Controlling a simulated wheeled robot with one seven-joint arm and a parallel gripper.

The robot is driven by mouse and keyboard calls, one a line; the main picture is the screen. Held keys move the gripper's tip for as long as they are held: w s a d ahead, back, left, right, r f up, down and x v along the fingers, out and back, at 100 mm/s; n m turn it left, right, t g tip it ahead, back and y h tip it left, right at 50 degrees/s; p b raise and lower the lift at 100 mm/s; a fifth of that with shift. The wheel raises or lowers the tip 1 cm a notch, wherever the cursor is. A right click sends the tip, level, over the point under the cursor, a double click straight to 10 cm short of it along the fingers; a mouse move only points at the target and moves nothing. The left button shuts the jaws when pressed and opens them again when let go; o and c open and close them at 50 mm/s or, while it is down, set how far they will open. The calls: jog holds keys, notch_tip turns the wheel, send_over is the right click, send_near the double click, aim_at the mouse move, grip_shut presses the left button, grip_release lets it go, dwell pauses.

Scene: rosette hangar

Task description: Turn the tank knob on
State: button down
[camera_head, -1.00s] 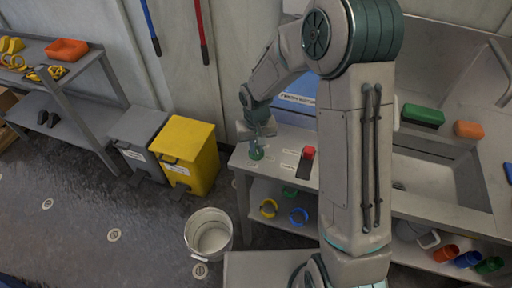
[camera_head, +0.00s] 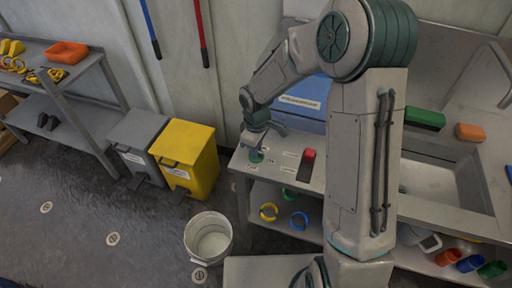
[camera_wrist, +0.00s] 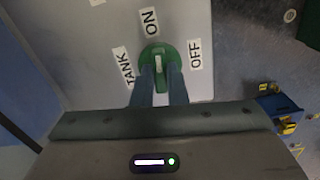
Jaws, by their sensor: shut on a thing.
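The green tank knob (camera_wrist: 154,52) sits on the grey bench top (camera_wrist: 85,50), with a raised grip and a white mark. In the wrist view the mark runs nearly up and down the picture, with its upper end toward the ON label (camera_wrist: 150,22). The OFF label (camera_wrist: 195,54) is to its right and the TANK label (camera_wrist: 123,67) to its left. My gripper (camera_wrist: 160,78) is shut on the knob's grip from above, and its fingers hide the lower part. In the head view, my gripper (camera_head: 256,150) is over the knob (camera_head: 256,156) at the bench's left end.
A red-handled switch (camera_head: 308,155) stands right of the knob, and a blue box (camera_head: 300,105) is behind. A yellow bin (camera_head: 188,155), a grey bin (camera_head: 140,137) and a white bucket (camera_head: 208,238) stand left of the bench. Open floor lies at the left.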

jog(key=shift+r+n, duration=0.1)
jog(key=shift+n, duration=0.6)
jog(key=shift+w, duration=0.1)
jog(key=c, duration=1.4)
grip_release()
jog(key=shift+c, duration=0.2)
notch_tip(320, 180, up, 14)
jog(key=shift+b, duration=0.45)
